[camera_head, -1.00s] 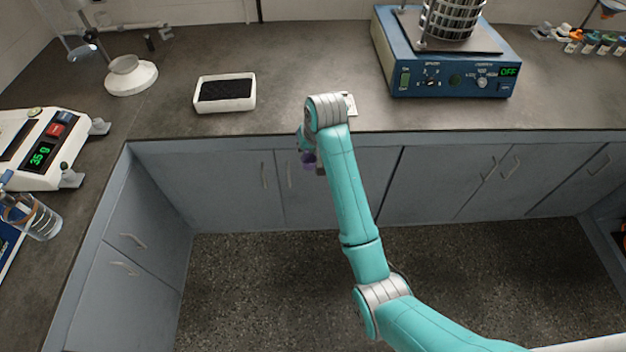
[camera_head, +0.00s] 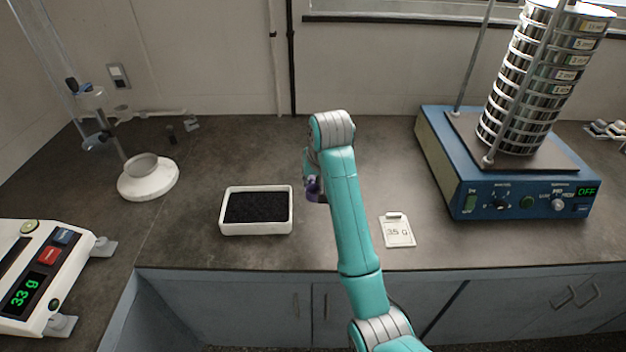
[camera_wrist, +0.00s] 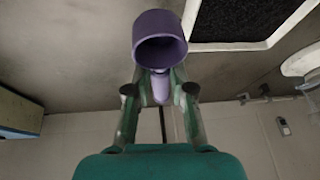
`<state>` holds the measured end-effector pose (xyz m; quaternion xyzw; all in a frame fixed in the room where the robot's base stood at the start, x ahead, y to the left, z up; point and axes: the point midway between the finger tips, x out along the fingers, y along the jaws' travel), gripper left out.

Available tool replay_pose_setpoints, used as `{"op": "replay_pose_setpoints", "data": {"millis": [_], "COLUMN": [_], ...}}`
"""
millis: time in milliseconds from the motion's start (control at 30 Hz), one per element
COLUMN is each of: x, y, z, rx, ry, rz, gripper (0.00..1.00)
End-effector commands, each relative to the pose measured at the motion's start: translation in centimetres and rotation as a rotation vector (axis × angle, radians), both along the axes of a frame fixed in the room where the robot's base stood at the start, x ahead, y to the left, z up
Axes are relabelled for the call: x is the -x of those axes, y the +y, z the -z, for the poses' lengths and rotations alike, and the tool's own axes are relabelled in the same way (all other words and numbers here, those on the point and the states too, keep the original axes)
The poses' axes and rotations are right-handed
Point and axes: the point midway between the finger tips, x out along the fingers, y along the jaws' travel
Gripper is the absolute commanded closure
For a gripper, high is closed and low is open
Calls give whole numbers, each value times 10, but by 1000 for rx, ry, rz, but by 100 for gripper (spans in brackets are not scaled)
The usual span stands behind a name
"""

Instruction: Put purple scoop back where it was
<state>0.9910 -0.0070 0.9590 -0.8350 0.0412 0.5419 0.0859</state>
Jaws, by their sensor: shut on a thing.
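The purple scoop (camera_wrist: 160,38) is held in my gripper (camera_wrist: 160,88). In the wrist view its round cup is at the fingertips with the open mouth facing the camera, and its handle lies between the fingers. In the head view only a small purple part of the scoop (camera_head: 313,188) shows beside my arm; my gripper (camera_head: 308,170) is mostly hidden behind my wrist. The scoop appears above the counter, just right of a white tray (camera_head: 257,229) filled with dark granules. I cannot tell its exact height.
A card reading 35 g (camera_head: 397,232) lies right of my arm. The blue sieve shaker (camera_head: 520,200) with a stack of sieves (camera_head: 525,80) stands at the right. A balance (camera_head: 40,270) reading 33 g is at the left, with a white funnel stand (camera_head: 147,180) behind. Counter behind the tray is clear.

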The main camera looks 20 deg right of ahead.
Motion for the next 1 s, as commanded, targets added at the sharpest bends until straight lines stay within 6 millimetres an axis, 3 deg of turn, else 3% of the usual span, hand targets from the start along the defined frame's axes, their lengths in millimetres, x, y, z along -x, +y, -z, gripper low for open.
{"op": "replay_pose_setpoints", "data": {"millis": [267,1000], "x": [0,1], "y": [0,0], "z": [13,76], "rx": [0,0], "ry": [1,2], "rz": [0,0], "gripper": [100,100]}}
